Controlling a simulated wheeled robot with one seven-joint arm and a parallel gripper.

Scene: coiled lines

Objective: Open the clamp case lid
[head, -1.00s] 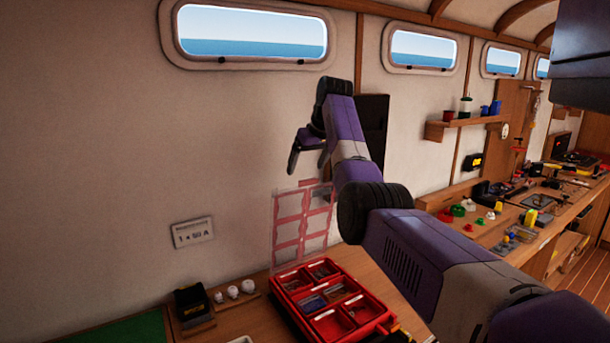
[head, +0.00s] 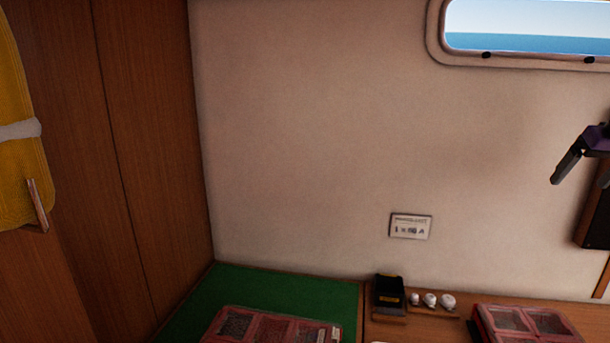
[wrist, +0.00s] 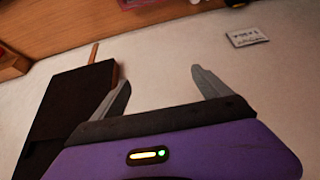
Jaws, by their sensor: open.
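Two red cases with clear-windowed lids show at the bottom of the head view, both cut off by its lower edge. One case (head: 270,326) is on the green mat, with its lid looking shut. The other case (head: 530,322) is on the wooden bench to the right, and its lid also looks down. I cannot tell from markings which is the clamp case. My gripper (wrist: 160,78) is open and empty in the wrist view, in front of the pale wall. In the head view it is partly cut off at the right edge, well above both cases.
A black holder (head: 389,294) and several white knobs (head: 431,300) sit between the cases. A label plate (head: 410,226) is on the wall. A wooden partition (head: 140,140) with a yellow item (head: 20,130) stands left. A dark panel (wrist: 70,115) is close beside my gripper.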

